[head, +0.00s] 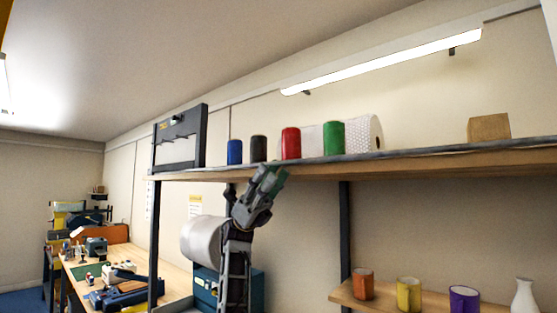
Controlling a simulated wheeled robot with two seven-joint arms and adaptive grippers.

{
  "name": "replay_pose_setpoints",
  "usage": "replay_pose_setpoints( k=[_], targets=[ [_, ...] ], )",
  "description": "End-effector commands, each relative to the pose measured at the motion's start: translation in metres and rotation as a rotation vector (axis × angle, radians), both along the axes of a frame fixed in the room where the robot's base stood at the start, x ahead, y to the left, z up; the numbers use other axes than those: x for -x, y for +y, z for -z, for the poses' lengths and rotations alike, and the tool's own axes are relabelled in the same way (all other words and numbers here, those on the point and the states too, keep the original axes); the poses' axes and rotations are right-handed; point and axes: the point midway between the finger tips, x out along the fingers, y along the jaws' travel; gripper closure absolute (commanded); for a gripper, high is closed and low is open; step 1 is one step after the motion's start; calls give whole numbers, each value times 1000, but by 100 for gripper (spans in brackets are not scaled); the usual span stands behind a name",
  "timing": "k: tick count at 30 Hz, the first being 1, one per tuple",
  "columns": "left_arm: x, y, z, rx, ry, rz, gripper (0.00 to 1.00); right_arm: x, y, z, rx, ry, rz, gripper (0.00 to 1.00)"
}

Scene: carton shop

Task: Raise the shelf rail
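The shelf rail (430,153) is a thin grey bar along the front edge of the upper wooden shelf (400,166). It lies low, level with the shelf board, below the items standing there. My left gripper (274,176) is raised from below to the shelf's front edge, left of the middle. Its tip overlaps the shelf edge just under the rail. A small green patch shows at its tip. I cannot tell whether it touches the rail or whether its fingers are open or shut. My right gripper is not in view.
Blue (235,152), dark (259,149), red (291,143) and green (334,138) cans, a white roll (367,135) and a carton (489,128) stand on the upper shelf. A dark post (345,230) holds it. A lower shelf (395,303) carries cups and a vase.

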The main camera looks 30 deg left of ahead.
Motion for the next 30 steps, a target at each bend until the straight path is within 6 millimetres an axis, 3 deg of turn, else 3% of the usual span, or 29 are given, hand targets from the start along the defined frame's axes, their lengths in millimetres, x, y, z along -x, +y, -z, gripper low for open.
replay_pose_setpoints(
  k=[9,23,30],
  targets=[
    [9,-24,-24,0,-1,0,70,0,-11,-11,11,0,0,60],
    [11,-29,-28,0,-1,-1,70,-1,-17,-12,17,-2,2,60],
    [11,-29,-28,0,-1,-1,100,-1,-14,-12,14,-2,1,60]
  ],
)
